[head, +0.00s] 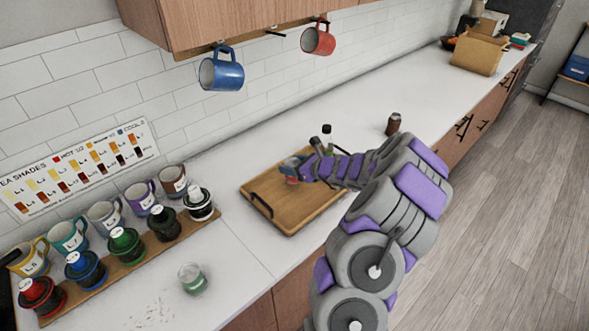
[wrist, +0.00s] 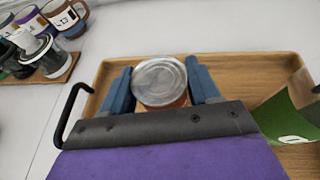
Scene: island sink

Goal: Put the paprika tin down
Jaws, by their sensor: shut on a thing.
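The tin looks upright. The tray (wrist: 270,62) lies beneath it; I cannot tell whether the tin's base touches it. In the head view the fingers and arm partly hide the tin.
A dark-capped bottle (head: 327,138) and a brown jar (head: 393,124) stand behind my arm. Several mugs and lidded cups line a wooden board (head: 150,250) at left. A glass (head: 192,279) stands at the front.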

